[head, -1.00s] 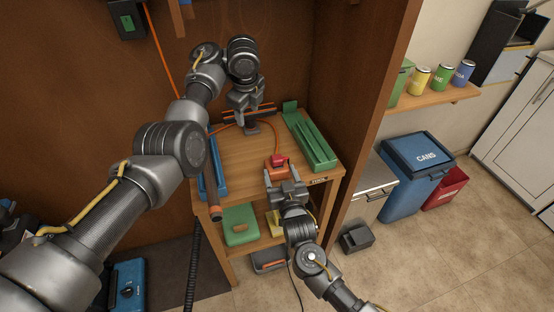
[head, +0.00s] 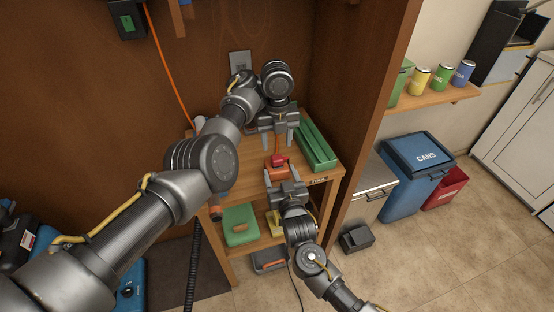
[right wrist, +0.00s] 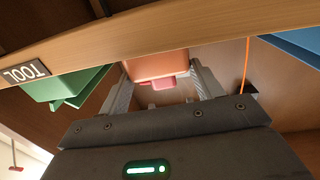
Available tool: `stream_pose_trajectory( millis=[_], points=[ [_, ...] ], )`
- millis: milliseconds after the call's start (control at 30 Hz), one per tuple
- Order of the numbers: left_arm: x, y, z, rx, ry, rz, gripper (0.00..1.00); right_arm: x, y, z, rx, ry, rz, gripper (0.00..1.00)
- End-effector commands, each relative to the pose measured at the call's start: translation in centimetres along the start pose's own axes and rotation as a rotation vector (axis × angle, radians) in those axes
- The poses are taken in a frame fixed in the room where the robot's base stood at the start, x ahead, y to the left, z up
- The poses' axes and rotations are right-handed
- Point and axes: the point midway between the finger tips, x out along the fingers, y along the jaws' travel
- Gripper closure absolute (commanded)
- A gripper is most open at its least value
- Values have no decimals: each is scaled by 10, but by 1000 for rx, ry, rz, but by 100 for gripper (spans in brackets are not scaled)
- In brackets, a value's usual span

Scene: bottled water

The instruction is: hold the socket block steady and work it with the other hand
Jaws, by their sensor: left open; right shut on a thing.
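The orange socket block (head: 276,173) sits near the front edge of the small wooden table, with a red piece (head: 278,160) at its far side. My right gripper (head: 282,177) is shut on the block from the front, one finger on each side. The right wrist view shows the orange block (right wrist: 155,64) between the fingers, with a small pink-red part below it (right wrist: 163,83). My left gripper (head: 279,143) is open, pointing down just behind and above the red piece. Its fingers are spread and empty; any contact with the red piece is hard to tell.
A green tray (head: 318,147) lies along the table's right side. The left arm hides much of the table's left side. A green box (head: 240,225) stands on the shelf below. A wooden panel (head: 378,80) rises on the right.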

Motion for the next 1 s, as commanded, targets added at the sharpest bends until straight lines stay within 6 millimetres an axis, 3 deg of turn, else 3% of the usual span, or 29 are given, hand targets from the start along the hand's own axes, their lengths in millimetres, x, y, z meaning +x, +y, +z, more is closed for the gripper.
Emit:
stream_pose_trajectory(
  millis=[200, 400, 867, 1000],
  points=[
    [32, 0, 0, 1, -1, 1, 47, 0, 0, 0, 0, 0, 1, 55],
    [51, 0, 0, 2, 0, 0, 47, 0, 0, 0, 0, 0, 1, 55],
    [60, -1, 0, 1, -1, -2, 47, 0, 0, 0, 0, 0, 1, 55],
    [60, -1, 0, 1, -1, -2, 55, 0, 0, 0, 0, 0, 1, 55]
  ],
)
